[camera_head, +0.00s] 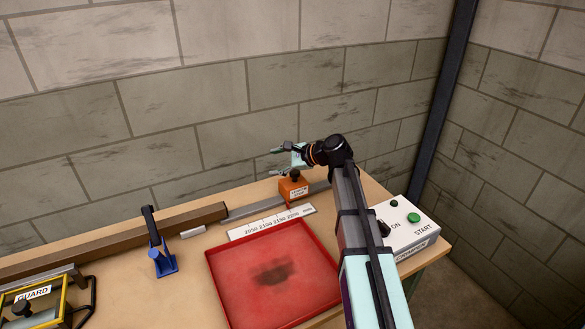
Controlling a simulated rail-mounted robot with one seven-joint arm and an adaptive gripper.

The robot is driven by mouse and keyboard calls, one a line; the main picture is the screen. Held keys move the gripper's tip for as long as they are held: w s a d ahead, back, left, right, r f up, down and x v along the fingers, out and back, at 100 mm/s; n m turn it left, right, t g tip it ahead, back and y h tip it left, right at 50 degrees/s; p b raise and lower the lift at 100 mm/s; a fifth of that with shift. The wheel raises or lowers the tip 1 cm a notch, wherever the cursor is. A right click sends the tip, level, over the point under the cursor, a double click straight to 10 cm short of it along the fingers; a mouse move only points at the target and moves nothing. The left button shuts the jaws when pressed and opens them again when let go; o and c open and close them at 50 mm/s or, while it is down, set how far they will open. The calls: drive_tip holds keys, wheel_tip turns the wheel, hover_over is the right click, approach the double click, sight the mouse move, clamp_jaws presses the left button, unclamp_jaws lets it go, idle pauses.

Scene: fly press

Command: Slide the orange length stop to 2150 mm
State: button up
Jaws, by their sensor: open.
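The orange length stop (296,191) sits on a grey rail at the back of the table. It has a dark knob on top and a small white label. A white scale (240,232) lies in front of the rail, with marks that seem to run from 2050 to 2200. The stop stands behind the scale's right end; its exact reading cannot be told. My gripper (277,159) is open and empty, its fingers pointing left. In the picture it appears just above the stop; whether it touches the knob cannot be told.
A grey rail (250,208) leads left to a wooden beam (120,238). A blue clamp (163,262) with a dark handle stands left of the red tray (225,290). A control box (408,236) with a green button is right of my arm. A yellow-framed guard (40,300) is far left.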

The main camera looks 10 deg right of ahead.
sight(296, 171)
drive_tip(key=s+d+m+g+y+p, duration=0.1)
drive_tip(key=s+d+m, duration=0.25)
drive_tip(key=d, duration=0.65)
drive_tip(key=s+d+m+y+p, duration=0.15)
drive_tip(key=d+m, duration=0.25)
drive_tip(key=d, duration=0.6)
drive_tip(key=shift+h, duration=0.55)
drive_tip(key=p+x, duration=0.1)
drive_tip(key=x, duration=0.4)
drive_tip(key=p+x, duration=0.1)
drive_tip(key=x, duration=0.5)
drive_tip(key=p+x, duration=0.1)
drive_tip(key=x, duration=0.4)
drive_tip(key=shift+s+a+r+p, duration=0.15)
drive_tip(key=shift+s+a+p, duration=0.05)
drive_tip(key=shift+a+p, duration=0.25)
